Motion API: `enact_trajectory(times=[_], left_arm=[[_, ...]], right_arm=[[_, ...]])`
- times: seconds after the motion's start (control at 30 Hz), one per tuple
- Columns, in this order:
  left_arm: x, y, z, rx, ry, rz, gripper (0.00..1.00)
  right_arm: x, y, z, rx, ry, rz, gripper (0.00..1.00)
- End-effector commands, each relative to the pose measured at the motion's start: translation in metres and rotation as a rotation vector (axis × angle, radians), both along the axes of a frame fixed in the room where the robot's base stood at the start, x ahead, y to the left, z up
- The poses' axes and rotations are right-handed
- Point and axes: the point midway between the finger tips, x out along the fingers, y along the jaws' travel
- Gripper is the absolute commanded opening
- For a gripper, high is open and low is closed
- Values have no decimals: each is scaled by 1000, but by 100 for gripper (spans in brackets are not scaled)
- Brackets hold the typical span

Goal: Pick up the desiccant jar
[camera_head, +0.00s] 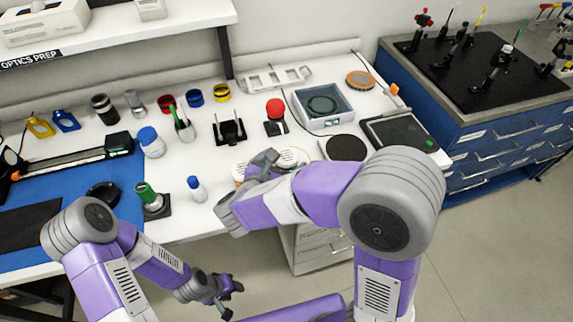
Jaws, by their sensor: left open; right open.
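A white jar with a blue lid (150,142) stands upright on the white bench, at the right edge of the blue mat. It looks like the desiccant jar, but I cannot read a label on it. My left gripper (226,291) is open and empty, low in front of the bench edge and well apart from the jar. My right gripper (263,163) is open over the bench, to the right of the jar and apart from it. Its wrist partly hides its fingers and a round, pale thing (293,157) beside it.
A small blue-capped bottle (196,188) and a green-topped item (149,197) stand near the front edge. A black rail (75,157) lies left of the jar. A cup with tools (184,127) and a black fixture (229,131) stand to its right. A shelf (150,20) overhangs the back left.

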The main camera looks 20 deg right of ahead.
Motion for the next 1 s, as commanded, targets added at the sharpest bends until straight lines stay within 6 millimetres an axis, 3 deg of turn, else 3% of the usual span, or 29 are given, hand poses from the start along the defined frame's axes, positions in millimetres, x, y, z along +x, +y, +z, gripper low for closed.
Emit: enact_trajectory(times=[0.17,0.3,0.5,0.9,1.0], left_arm=[[0,0,-14,0,0,0,43],[0,0,-17,0,0,0,43],[0,0,-16,0,0,0,43],[0,0,-16,0,0,0,43],[0,0,-16,0,0,0,43]], right_arm=[[20,-11,-20,0,3,-5,94],[31,-20,-24,0,2,-3,94],[32,-20,-22,0,2,-1,94],[31,-20,-22,0,1,-1,35],[31,-20,-22,0,0,-1,34]])
